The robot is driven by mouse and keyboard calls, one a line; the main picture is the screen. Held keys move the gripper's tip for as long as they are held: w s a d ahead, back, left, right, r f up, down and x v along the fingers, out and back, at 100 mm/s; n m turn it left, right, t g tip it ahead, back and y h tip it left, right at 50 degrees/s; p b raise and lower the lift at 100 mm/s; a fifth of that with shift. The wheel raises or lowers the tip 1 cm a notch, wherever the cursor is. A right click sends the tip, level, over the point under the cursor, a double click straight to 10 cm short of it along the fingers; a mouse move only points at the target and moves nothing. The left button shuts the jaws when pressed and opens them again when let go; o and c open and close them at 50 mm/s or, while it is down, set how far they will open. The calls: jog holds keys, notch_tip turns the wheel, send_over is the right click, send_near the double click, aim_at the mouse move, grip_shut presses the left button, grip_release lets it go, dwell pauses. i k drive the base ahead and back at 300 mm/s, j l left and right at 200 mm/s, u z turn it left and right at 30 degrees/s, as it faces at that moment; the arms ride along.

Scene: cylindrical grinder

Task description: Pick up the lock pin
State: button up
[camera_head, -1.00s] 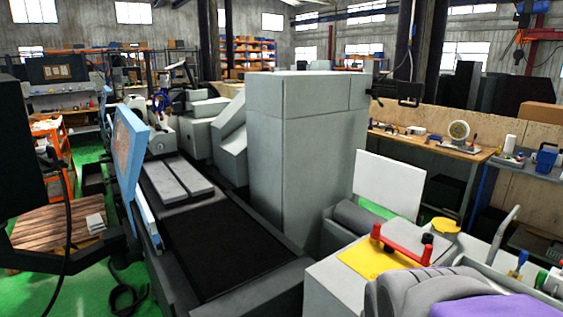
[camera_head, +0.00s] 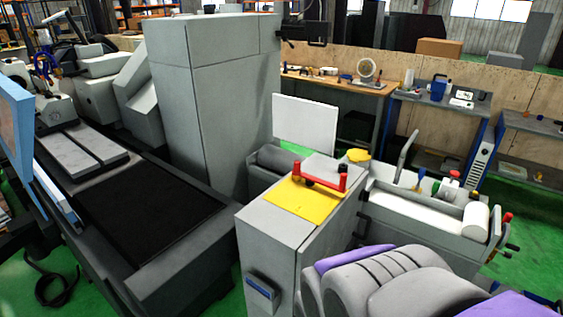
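I cannot make out the lock pin for certain at this size. A red U-shaped handle (camera_head: 320,180) with a black knob lies on a yellow plate (camera_head: 302,205) on top of the grey machine cabinet (camera_head: 275,227). To its right, a white machine unit (camera_head: 425,213) carries a lever, small coloured tools and a red-tipped part (camera_head: 507,218); any of these small parts could include the pin. Grey and purple ribbed parts of my own body fill the bottom right. No gripper fingertips can be recognised, and nothing held shows.
A tall grey machine housing (camera_head: 215,95) stands left of centre, beside a long dark machine bed (camera_head: 150,215). A white panel (camera_head: 305,122) stands behind the cabinet. Workbenches (camera_head: 335,82) line the back wall. Green floor (camera_head: 535,245) is open at the right; a cable lies at lower left.

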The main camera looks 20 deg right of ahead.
aim_at(297, 163)
jog(key=i+j+z, duration=0.7)
jog(key=i, duration=0.15)
jog(key=i+j+z, duration=0.35)
